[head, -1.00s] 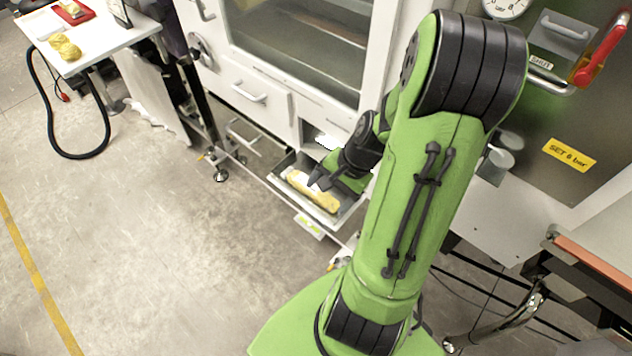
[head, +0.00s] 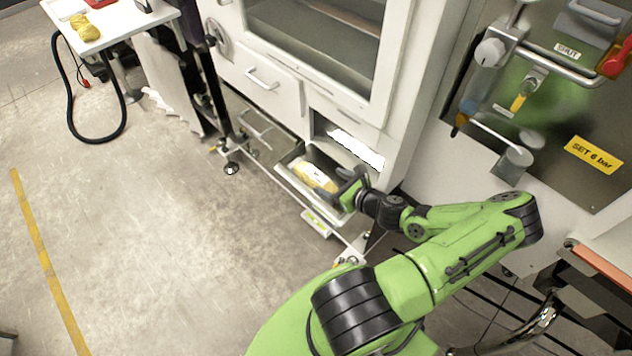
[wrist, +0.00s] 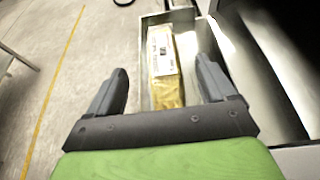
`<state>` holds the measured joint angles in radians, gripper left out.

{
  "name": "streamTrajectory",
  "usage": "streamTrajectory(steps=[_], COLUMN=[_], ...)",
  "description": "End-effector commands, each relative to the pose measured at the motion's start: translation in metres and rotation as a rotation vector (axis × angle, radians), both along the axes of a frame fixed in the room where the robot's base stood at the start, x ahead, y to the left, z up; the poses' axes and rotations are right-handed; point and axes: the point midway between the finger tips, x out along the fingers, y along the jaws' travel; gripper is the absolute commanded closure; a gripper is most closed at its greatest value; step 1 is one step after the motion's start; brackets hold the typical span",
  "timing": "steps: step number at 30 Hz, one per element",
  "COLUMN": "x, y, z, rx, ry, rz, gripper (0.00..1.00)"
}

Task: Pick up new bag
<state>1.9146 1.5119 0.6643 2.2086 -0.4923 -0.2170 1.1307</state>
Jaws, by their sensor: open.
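A yellow bag (head: 314,177) with a pale label lies in a shallow metal tray (head: 335,208) low at the front of the white machine. The bag also shows in the wrist view (wrist: 163,68), lengthwise between and beyond my fingers. My gripper (head: 343,186) is at the right end of the tray. In the wrist view my gripper (wrist: 163,85) is open and empty, its fingers on either side of the bag's near end. I cannot tell whether the fingertips are down at the bag's height.
The white machine cabinet (head: 290,105) rises behind the tray, with a slot above it. A white table (head: 125,18) with another yellow bag (head: 84,27) stands at the upper left. A steel panel (head: 560,110) with handles is at the right. The floor at the left is clear.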

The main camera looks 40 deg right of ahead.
Motion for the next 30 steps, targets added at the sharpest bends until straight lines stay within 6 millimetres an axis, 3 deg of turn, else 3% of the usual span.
streamTrajectory(steps=[12,19,30], x=[0.057,0.06,0.059], y=[-0.002,-0.002,-0.002], z=[-0.028,-0.027,-0.027], rx=[-0.003,-0.003,-0.003], ry=[0.001,0.002,0.002], rz=[0.001,0.0,0.001], gripper=[0.16,0.16,0.71])
